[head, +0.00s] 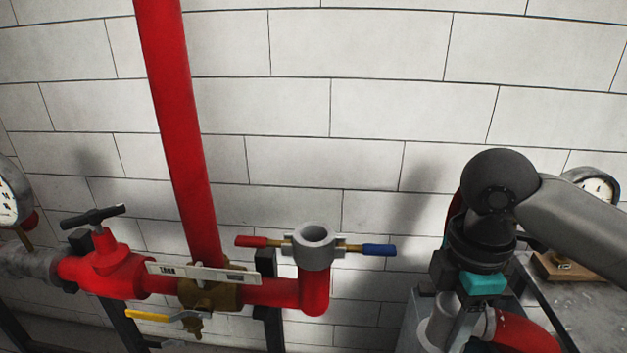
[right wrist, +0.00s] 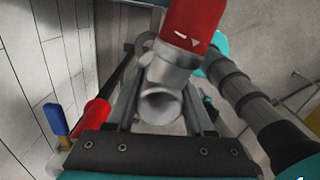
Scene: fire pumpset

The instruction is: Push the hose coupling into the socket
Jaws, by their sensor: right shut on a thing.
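The grey socket (head: 314,236) is an open, upward-facing ring on top of a red elbow pipe, left of my right gripper in the head view. A red-tipped lever (head: 251,242) and a blue-tipped lever (head: 379,250) stick out from its two sides. My right gripper (head: 452,318) points down and is shut on the grey hose coupling (right wrist: 163,88), which sits between its fingers in the right wrist view. The coupling's round open end shows there. The red hose (head: 522,334) bends away to the right. Coupling and socket are well apart. My left gripper is out of view.
A red vertical pipe (head: 178,130) and a red valve with a black handle (head: 108,264) stand left of the socket. A yellow lever (head: 155,316) hangs below. A gauge (head: 598,189) and a grey tabletop (head: 590,308) are at the right. The white block wall (head: 360,50) is behind.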

